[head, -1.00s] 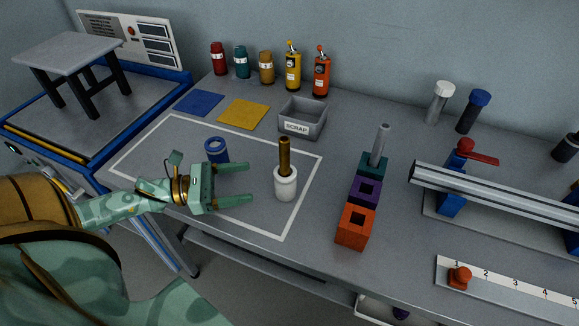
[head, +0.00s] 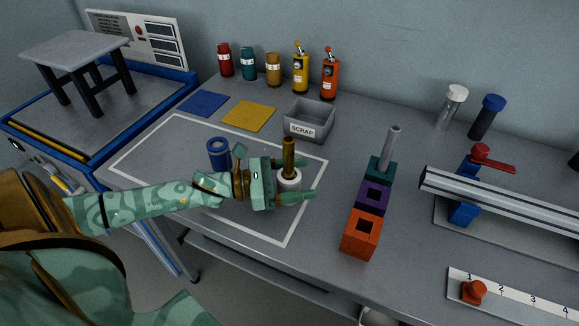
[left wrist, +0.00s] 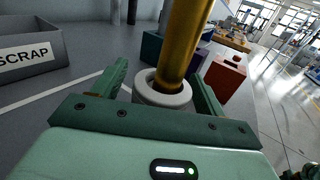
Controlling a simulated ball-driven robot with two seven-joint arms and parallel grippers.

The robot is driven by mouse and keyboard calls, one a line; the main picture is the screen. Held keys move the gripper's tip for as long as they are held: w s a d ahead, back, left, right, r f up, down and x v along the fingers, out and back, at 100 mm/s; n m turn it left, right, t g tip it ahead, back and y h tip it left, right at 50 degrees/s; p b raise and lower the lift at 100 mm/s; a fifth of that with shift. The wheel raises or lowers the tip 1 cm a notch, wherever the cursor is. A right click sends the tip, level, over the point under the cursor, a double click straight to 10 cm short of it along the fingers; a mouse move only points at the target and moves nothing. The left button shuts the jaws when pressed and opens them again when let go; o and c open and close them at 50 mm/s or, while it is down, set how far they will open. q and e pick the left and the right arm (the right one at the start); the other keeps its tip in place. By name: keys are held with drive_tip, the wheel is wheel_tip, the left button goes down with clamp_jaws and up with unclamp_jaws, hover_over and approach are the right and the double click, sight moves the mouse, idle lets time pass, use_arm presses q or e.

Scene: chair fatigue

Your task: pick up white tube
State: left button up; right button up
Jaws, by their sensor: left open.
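The white tube (head: 290,186) stands upright on the grey bench, inside the white outlined area. A brass rod (head: 288,153) sticks up out of its top. My left gripper (head: 304,181) is open, with its fingers reaching on both sides of the tube. In the left wrist view, the tube's white rim (left wrist: 150,91) sits between the two fingers (left wrist: 160,86), with the brass rod (left wrist: 184,40) rising from it. Part of the tube is hidden by the gripper. I cannot tell whether a finger touches it. My right gripper is not in view.
A blue tube (head: 218,154) stands left of the gripper. The grey scrap bin (head: 310,121) is behind. Orange (head: 361,236), purple (head: 373,198) and teal (head: 380,169) blocks stand to the right, with a grey rod (head: 391,142) upright in the teal one.

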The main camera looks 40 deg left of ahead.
use_arm(q)
drive_tip(key=c, duration=1.1)
drive_tip(key=shift+r, duration=0.15)
